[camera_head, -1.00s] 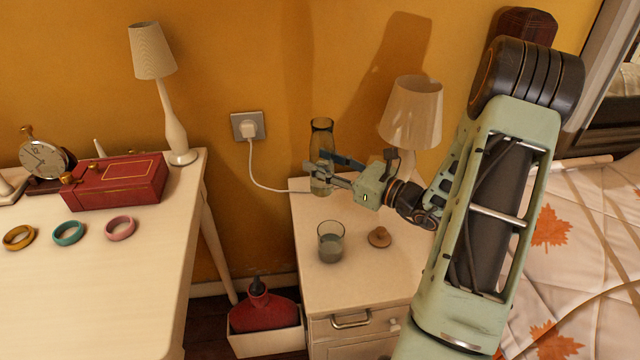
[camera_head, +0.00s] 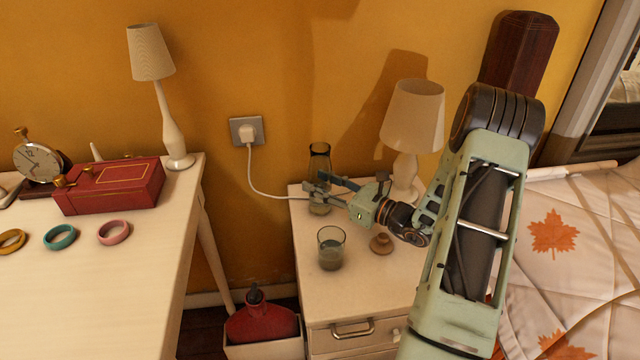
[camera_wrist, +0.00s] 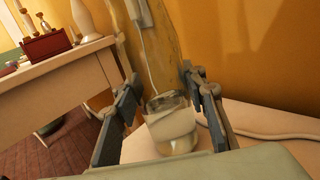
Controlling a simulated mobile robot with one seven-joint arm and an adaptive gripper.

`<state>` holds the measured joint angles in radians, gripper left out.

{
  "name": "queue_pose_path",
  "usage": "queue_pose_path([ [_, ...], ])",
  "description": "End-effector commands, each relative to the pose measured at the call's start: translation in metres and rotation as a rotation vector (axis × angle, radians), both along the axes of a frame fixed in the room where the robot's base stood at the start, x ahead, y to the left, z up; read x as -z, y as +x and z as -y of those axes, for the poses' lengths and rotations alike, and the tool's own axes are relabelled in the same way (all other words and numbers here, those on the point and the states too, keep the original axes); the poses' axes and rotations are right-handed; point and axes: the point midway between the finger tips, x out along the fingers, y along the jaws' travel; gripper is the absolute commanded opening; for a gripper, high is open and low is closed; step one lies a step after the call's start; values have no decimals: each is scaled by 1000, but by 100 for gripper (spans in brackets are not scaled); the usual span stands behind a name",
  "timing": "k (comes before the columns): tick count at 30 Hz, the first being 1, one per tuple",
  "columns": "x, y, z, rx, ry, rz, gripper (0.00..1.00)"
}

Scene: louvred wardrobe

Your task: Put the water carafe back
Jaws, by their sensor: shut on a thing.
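In the wrist view glass with water (camera_wrist: 172,125) shows between the two fingers. A glass tumbler (camera_head: 331,248) with some water stands on the nightstand in front. A round wooden stopper (camera_head: 381,243) lies right of the tumbler.
A white lamp (camera_head: 412,115) stands at the back right of the nightstand, close to my gripper. A wall socket with a plugged cable (camera_head: 247,131) is behind left. A desk (camera_head: 130,270) with a red box (camera_head: 110,185) stands left; the bed (camera_head: 555,240) is right.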

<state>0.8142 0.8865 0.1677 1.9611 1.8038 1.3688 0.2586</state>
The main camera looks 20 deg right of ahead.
Motion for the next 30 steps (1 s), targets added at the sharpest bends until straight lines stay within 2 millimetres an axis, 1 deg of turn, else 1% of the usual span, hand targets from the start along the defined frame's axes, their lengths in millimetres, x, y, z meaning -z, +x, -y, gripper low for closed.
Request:
queue_pose_path([
  [2, 2, 0, 0, 0, 1, 2, 0],
  [3, 4, 0, 0, 0, 0, 0, 40],
  [7, 3, 0, 0, 0, 0, 0, 54],
  [8, 3, 0, 0, 0, 0, 0, 56],
  [15, 2, 0, 0, 0, 0, 0, 56],
  [19, -2, -2, 2, 1, 0, -1, 56],
  [23, -3, -19, 14, 4, 1, -2, 56],
  [30, -3, -64, 43, 4, 3, -2, 56],
])
